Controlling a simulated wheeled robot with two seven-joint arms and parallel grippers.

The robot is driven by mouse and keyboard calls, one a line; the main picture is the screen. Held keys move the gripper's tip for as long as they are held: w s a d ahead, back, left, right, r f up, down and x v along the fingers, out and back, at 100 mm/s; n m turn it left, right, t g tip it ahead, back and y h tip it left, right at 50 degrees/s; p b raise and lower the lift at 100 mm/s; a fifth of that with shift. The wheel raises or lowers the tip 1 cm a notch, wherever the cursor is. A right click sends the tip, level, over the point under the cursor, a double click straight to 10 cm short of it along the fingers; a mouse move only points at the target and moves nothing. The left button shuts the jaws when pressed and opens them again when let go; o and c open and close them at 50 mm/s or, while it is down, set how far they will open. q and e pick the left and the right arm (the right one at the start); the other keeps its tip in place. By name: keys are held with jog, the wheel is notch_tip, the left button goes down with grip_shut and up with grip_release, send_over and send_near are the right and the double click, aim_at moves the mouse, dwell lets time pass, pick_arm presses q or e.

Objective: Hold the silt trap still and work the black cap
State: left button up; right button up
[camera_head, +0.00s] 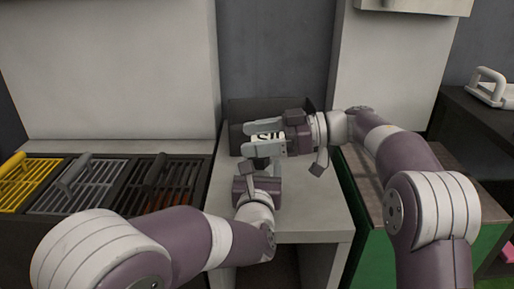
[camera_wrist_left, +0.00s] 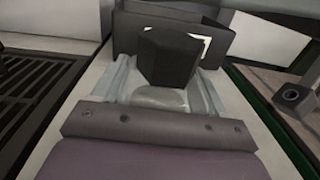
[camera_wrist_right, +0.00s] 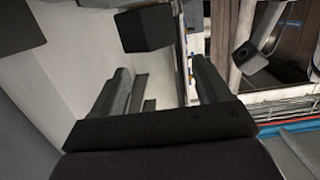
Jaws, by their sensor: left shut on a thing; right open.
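The black cap (camera_wrist_left: 168,58) is a dark faceted block in the left wrist view, beyond and between my left fingers. A pale grey rounded body, which looks like the silt trap (camera_wrist_left: 160,97), shows below it between those fingers. My left gripper (camera_head: 265,160) is shut on this body, low at the middle of the pale stand. My right gripper (camera_head: 248,139) comes in from the right and is open and empty. A dark block, apparently the cap (camera_wrist_right: 145,28), shows beyond its fingertips, apart from them. In the head view the grippers mostly hide trap and cap.
A dark holder (camera_head: 238,112) with a partly covered white label (camera_head: 268,136) stands at the back of the pale stand (camera_head: 318,215). Yellow, grey and black slotted trays (camera_head: 85,183) lie at left. A green-sided box (camera_head: 375,235) stands at right. The stand's front right is clear.

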aim_at(262, 163)
jog(key=shift+r, duration=0.1)
jog(key=m+t+h, duration=0.1)
jog(key=m+t, duration=0.3)
jog(key=t, duration=0.2)
jog(key=shift+s+r, duration=0.1)
jog(key=m+t+h, duration=0.2)
jog(key=m+t, duration=0.1)
jog(key=shift+t, duration=0.3)
jog(key=m+t+h, duration=0.3)
jog(key=shift+a, duration=0.15)
jog(key=shift+w+m+t+h, duration=0.2)
jog(key=shift+m+t+h, duration=0.4)
jog(key=shift+m, duration=0.1)
jog(key=shift+w+d+m+h, duration=0.1)
jog(key=shift+d+m+h, duration=0.15)
jog(key=shift+h, duration=0.25)
jog(key=shift+f, duration=0.2)
jog(key=shift+a+f, duration=0.1)
jog(key=shift+f, duration=1.9)
